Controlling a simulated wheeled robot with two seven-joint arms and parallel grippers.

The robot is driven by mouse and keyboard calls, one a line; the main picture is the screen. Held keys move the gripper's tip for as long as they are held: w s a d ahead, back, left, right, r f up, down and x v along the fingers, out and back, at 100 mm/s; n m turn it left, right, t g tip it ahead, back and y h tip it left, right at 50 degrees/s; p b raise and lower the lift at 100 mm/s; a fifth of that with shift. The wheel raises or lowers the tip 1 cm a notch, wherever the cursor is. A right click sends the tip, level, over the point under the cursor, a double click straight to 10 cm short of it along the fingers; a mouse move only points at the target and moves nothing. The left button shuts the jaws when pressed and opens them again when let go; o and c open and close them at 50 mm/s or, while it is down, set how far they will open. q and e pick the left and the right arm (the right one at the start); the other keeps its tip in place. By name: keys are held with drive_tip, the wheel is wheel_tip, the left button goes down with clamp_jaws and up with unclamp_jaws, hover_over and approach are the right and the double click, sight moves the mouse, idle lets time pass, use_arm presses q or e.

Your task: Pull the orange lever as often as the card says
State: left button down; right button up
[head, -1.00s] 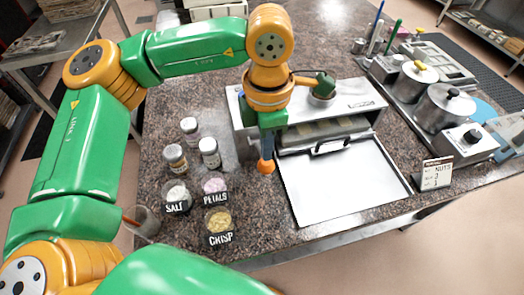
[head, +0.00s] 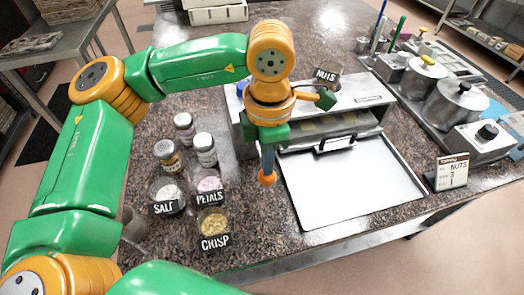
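The orange lever's round knob (head: 267,178) shows at the front left of the metal machine (head: 355,90). My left gripper (head: 268,160) points down at it, its narrow fingertips meeting the knob. It appears shut on the knob, though the wrist hides much of the grip and the lever's arm. The card (head: 452,172) stands at the right by the counter's front edge. It reads NUTS, with a 3 and a 1 on the lines below. A jar labelled NUTS (head: 325,77) sits on top of the machine. My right gripper is not in view.
A pale tray (head: 350,185) lies in front of the machine. Left of it stand jars labelled SALT (head: 164,207), PETALS (head: 209,196) and CRISP (head: 214,242), with several other jars behind. Pots (head: 450,103) stand on a unit at the right.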

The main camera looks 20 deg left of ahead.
use_arm(q)
drive_tip(key=shift+w+a+f+b, duration=0.1)
drive_tip(key=shift+f+b, duration=0.55)
drive_tip(key=shift+f, duration=0.15)
drive_tip(key=shift+w+a+f+b, duration=0.1)
drive_tip(key=shift+f+b, duration=0.55)
drive_tip(key=shift+f, duration=0.1)
wheel_tip(320, 180, up, 13)
drive_tip(key=p, duration=1)
